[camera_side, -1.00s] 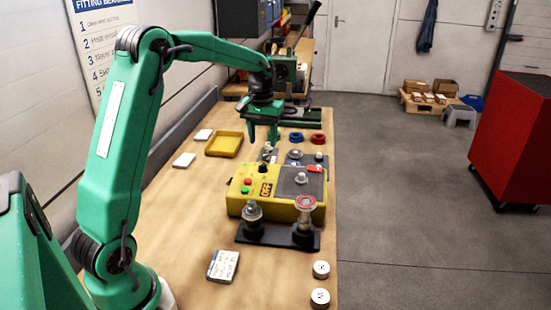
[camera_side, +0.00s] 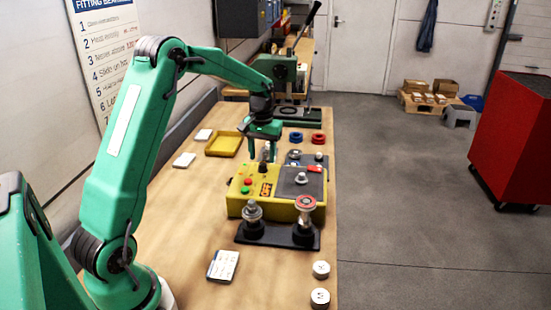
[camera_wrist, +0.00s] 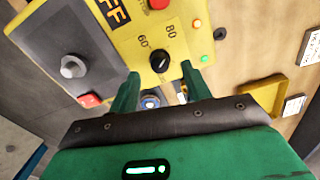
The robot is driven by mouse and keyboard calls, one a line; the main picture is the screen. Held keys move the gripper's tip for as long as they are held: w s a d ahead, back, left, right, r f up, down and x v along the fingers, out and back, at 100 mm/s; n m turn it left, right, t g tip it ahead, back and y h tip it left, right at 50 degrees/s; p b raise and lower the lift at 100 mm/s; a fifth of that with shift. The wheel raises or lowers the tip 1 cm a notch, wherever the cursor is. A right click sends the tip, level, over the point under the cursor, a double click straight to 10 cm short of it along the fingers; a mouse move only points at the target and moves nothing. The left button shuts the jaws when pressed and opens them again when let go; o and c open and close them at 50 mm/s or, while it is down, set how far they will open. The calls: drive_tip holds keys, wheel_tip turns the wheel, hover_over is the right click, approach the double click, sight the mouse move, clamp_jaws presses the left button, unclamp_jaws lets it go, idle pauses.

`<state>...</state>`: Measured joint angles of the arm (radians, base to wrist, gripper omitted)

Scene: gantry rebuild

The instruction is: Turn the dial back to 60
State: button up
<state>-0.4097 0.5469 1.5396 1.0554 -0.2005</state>
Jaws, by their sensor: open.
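The yellow control box (camera_side: 290,212) stands on the bench. Its black dial (camera_wrist: 160,62) shows in the wrist view between printed marks 60 and 80; it also shows in the side view (camera_side: 262,168). A small light mark shows on the dial, but I cannot tell exactly where it points. My gripper (camera_wrist: 161,78) is open and empty, with a finger on either side of the dial's near edge in the wrist view. In the side view my gripper (camera_side: 261,154) points down just above and behind the dial. I see no clear contact.
Two metal fittings stand on a black base (camera_side: 280,238) in front of the box. A red button (camera_side: 248,181) and a green button (camera_side: 245,190) sit near the dial. A yellow tray (camera_side: 224,144), blue ring (camera_side: 296,137) and red ring (camera_side: 318,139) lie behind.

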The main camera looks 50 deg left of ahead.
sight(263, 167)
drive_tip(key=shift+f, duration=1.4)
drive_tip(key=c, duration=1)
drive_tip(key=shift+n, duration=0.4)
drive_tip(key=n, duration=1.3)
